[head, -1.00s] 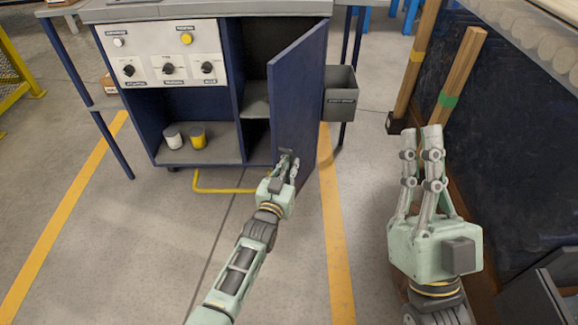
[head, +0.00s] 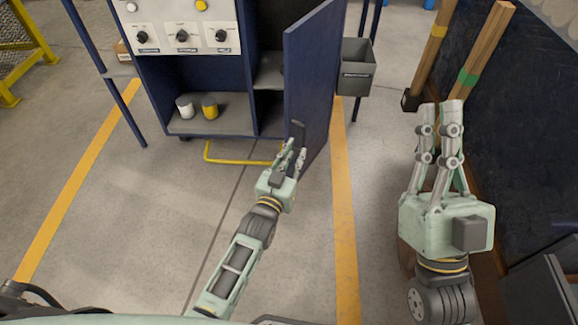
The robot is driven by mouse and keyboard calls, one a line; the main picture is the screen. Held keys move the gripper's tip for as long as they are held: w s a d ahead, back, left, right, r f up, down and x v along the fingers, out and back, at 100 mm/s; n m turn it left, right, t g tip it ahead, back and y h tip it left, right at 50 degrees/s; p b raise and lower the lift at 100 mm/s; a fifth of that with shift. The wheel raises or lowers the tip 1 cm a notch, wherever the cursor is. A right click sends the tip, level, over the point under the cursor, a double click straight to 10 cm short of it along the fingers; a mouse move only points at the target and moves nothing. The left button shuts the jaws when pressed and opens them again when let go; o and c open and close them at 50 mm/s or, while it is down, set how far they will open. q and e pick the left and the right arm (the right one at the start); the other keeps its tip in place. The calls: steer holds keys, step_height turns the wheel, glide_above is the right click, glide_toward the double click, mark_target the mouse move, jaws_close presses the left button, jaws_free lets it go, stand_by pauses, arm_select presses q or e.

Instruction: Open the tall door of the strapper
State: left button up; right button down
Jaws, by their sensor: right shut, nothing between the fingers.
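The strapper is a dark blue cabinet (head: 190,74) in the upper middle of the head view. Its tall door (head: 309,75) stands swung out toward me, with the compartment behind it exposed. A dark handle (head: 298,130) shows low on the door's face near its free edge. My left gripper (head: 292,147) is just below and in front of this handle, its fingers apart, with nothing seen between them. Whether a finger touches the door is unclear. My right gripper (head: 453,103) is shut and empty, pointing up at the right, well away from the door.
A grey bin (head: 356,70) hangs right of the door. A white and a yellow pot (head: 209,106) stand on the lower shelf. A yellow floor bar (head: 235,161) lies before the cabinet. Wooden posts (head: 483,50) and a dark panel are at right. Floor at left is clear.

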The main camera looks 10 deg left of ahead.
arm_select(q)
steer(key=s, duration=0.3)
steer(key=s+a, duration=0.1)
steer(key=s, duration=0.1)
steer(key=shift+w, duration=0.1)
steer(key=shift+c, duration=0.2)
